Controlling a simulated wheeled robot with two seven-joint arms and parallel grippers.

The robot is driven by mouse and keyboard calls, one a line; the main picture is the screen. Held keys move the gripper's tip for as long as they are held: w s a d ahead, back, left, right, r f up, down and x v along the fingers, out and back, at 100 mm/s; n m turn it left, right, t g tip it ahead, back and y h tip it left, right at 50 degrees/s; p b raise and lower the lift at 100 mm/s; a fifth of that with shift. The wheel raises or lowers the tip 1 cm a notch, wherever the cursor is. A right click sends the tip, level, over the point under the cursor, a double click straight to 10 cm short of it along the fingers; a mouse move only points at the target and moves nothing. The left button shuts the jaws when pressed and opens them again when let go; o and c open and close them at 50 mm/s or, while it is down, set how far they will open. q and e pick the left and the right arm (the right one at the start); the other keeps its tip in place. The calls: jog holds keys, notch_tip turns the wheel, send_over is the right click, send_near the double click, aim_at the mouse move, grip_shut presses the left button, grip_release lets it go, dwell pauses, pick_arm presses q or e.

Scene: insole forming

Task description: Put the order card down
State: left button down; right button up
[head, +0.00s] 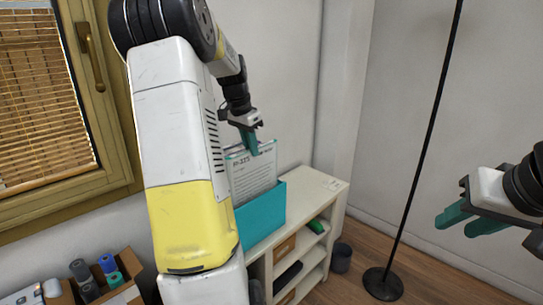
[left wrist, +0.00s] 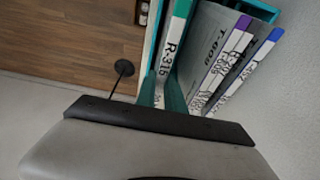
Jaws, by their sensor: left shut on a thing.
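The order card (head: 253,176), a white sheet with printed lines, stands upright in a teal box (head: 262,214) on the white shelf. My left gripper (head: 251,142) is shut on its top edge from above. In the left wrist view, a card with a teal top marked R-316 (left wrist: 173,45) is between the teal fingers (left wrist: 162,92). The card's lower part is hidden in the box. My right gripper (head: 468,220) is open and empty, far to the right.
The white shelf unit (head: 318,186) has lower compartments with bins and a green item. A black pole stand (head: 383,283) and a dark bin (head: 342,258) are on the floor. A cardboard box (head: 112,283) with rolls is at lower left, under the window.

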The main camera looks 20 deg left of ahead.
pick_arm(q)
jog(key=shift+s+x, duration=0.15)
jog(key=shift+x, duration=0.55)
jog(key=shift+s+x, duration=0.15)
jog(key=shift+x, duration=0.55)
jog(key=shift+a+f, duration=0.1)
jog(key=c, duration=1.4)
grip_release()
jog(key=shift+f, duration=0.1)
jog(key=shift+c, duration=0.2)
